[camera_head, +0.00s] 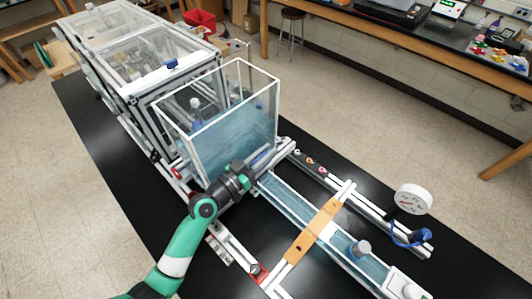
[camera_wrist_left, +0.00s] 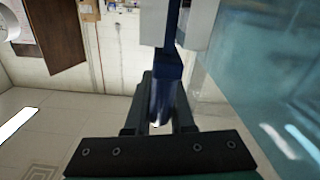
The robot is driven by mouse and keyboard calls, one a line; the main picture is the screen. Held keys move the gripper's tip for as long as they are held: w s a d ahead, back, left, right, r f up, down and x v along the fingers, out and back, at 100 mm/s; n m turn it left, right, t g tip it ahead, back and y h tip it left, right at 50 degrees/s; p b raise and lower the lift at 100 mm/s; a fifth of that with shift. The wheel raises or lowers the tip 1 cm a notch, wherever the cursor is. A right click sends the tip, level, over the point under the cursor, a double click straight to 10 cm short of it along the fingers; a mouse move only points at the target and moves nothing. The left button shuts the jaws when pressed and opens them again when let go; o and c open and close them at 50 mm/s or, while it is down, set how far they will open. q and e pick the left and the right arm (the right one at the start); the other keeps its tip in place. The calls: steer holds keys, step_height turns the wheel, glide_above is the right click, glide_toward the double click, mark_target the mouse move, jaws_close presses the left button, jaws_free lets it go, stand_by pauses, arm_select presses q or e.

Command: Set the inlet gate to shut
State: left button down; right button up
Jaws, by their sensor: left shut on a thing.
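My left gripper (camera_head: 244,180) reaches in from the bottom left, between the water tank and the head of the open channel. In the left wrist view its dark fingers (camera_wrist_left: 161,112) are shut on a blue handle (camera_wrist_left: 168,72), which runs up between pale grey parts. I take this handle to be part of the inlet gate; the gate plate itself cannot be made out. In the head view the arm and gripper hide the handle. The clear tank (camera_head: 205,145) holds bluish water. The channel (camera_head: 285,197) runs from beside the tank toward the bottom right. My right gripper is not in view.
A wooden crosspiece (camera_head: 313,230) spans the channel. A round white gauge (camera_head: 413,198) with a blue fitting (camera_head: 411,237) stands to the right. A metal frame with clear panels (camera_head: 130,45) lies behind the tank. The black tabletop (camera_head: 110,160) is bare at the left.

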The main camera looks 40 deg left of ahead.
arm_select(q)
steer(key=shift+f, duration=0.7)
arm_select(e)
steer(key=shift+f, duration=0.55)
arm_select(q)
steer(key=c, duration=0.9)
jaws_free()
steer(key=shift+o, duration=0.5)
steer(key=shift+r, duration=0.1)
steer(key=s+b, duration=0.1)
steer(key=s, duration=1)
steer(key=shift+s+b, duration=0.35)
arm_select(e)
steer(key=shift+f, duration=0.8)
